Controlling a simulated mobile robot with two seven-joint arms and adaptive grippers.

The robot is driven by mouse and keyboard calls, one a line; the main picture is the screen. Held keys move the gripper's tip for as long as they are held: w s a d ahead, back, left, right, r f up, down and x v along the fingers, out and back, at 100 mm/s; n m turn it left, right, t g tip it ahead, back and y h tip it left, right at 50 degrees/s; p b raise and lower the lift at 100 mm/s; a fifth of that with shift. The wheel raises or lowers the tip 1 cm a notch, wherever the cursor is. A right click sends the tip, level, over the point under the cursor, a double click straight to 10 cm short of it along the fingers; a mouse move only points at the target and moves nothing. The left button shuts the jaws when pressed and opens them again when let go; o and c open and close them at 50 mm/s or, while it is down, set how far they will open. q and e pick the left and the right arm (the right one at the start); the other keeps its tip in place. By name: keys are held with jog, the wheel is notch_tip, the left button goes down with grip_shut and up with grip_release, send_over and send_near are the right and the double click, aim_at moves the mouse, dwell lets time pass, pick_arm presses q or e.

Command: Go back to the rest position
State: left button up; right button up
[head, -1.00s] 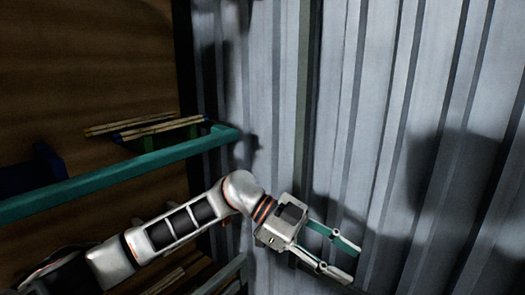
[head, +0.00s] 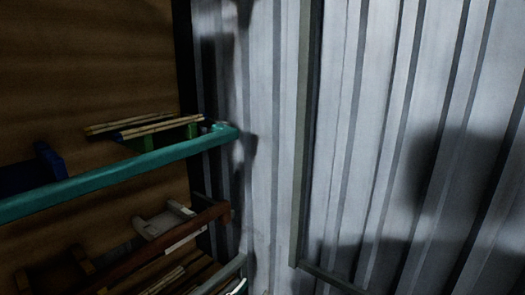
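Neither of my grippers can be made out in the head view. A small white sliver (head: 238,287) shows at the bottom edge, left of the middle. It is too little to tell whether it is part of my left arm. My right arm does not show. The teal shelf rail (head: 110,177) and the corrugated metal wall (head: 400,150) are in full view with no arm in front of them.
Rattan poles (head: 160,127) lie on green supports above the teal rail. A blue holder (head: 50,160) stands at the left. Below are a brown rail (head: 170,245), a pale frame-like object (head: 165,222) and more poles (head: 165,280).

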pick_arm(q)
jog(key=s+a+f+n+g+y, duration=0.1)
jog(key=s+a+f+g+y, duration=0.2)
jog(key=s+a+f, duration=0.6)
jog(key=s+a+f+n+g+y, duration=0.1)
jog(key=s+a+f+g+y, duration=0.2)
jog(key=s+a+f, duration=0.7)
notch_tip(320, 180, down, 6)
jog(key=s+y, duration=0.2)
jog(key=shift+n+y, duration=0.4)
